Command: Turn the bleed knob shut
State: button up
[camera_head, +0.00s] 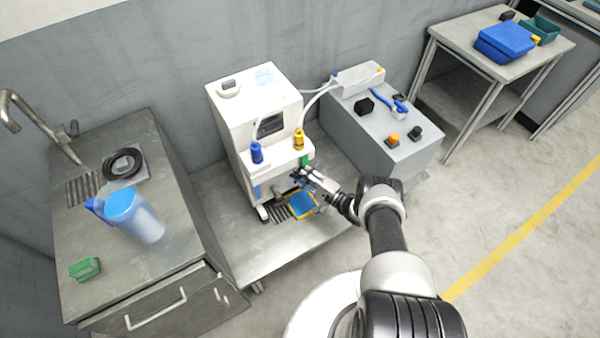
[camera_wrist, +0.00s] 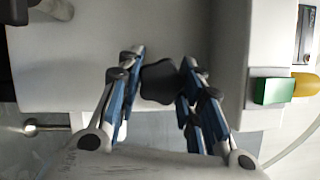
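A dark knob (camera_wrist: 160,82) sits on a pale surface in the wrist view, between the two blue-padded fingers of my gripper (camera_wrist: 162,68). The fingers lie close along both its sides; whether both press on it cannot be told. In the head view my gripper (camera_head: 306,176) is at the lower front of the white machine (camera_head: 228,110), and this knob is hidden or too small to make out there. How far the knob is turned cannot be read.
A green block (camera_wrist: 272,91) and a yellow part show at right in the wrist view. A blue-floored tray (camera_head: 302,205) lies below my gripper. A grey box (camera_head: 350,130) with knobs stands right.

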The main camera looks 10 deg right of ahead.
jog(key=o, duration=0.5)
jog(key=shift+s+d, duration=0.1)
jog(key=r+v, duration=0.1)
jog(key=v, duration=1)
jog(key=shift+s+d+f, duration=0.25)
jog(key=shift+s+f, duration=0.05)
jog(key=shift+f, duration=0.15)
